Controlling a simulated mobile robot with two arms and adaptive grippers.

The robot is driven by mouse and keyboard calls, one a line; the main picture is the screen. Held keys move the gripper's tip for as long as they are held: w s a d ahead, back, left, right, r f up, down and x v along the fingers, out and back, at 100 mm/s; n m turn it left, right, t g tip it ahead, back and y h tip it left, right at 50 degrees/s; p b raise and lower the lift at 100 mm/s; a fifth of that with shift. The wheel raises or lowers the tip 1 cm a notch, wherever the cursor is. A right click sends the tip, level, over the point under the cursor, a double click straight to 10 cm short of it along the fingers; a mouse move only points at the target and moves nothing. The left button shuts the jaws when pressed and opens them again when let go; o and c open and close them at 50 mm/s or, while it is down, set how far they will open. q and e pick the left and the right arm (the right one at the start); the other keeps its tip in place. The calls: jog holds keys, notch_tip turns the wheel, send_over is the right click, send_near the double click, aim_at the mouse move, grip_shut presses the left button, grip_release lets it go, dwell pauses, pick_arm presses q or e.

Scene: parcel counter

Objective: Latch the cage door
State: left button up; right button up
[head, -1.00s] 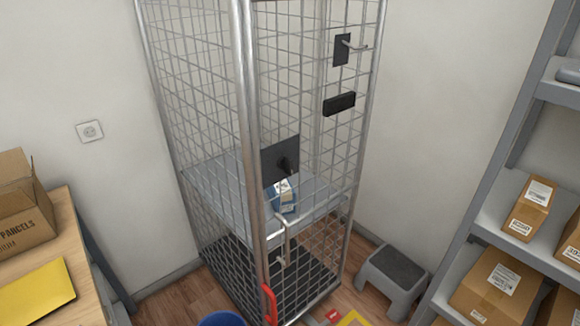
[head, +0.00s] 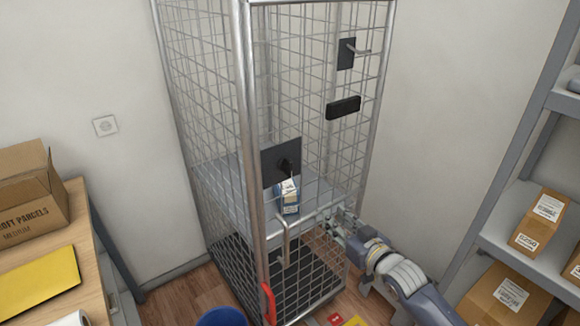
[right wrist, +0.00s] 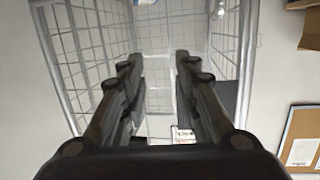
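The wire cage (head: 246,130) stands upright in the corner, with mesh sides and metal posts. On its right-hand mesh face are a black plate with a dark knob (head: 281,163), a black block (head: 343,107) and a lever handle on a dark plate (head: 347,52). A bent metal rod (head: 285,245) hangs below the knob plate. I cannot tell whether the door is fully shut. My right gripper (head: 335,226) is beside the cage's right side, low down. In the right wrist view its fingers (right wrist: 157,62) are apart and empty, with mesh beyond. My left gripper is not in view.
A small blue and white carton (head: 288,197) sits on the cage's inner shelf. A red handle (head: 268,302) is at the cage's lower front. A table with an open box (head: 30,195) and yellow envelope (head: 38,283) stands left. Parcel shelves (head: 520,160) stand right.

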aim_at(292, 166)
jog(key=s+a+r+n+y, duration=0.2)
jog(key=a+r+y, duration=0.25)
jog(key=r, duration=0.85)
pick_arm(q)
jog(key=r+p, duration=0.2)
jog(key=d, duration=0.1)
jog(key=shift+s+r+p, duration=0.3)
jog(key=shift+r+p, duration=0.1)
pick_arm(e)
jog(key=shift+h, duration=0.45)
jog(key=x, duration=1)
jog(key=shift+w+a+f, duration=0.1)
jog(key=shift+a+f, duration=0.1)
jog(key=shift+a, duration=0.3)
jog(key=shift+c, duration=0.3)
grip_shut()
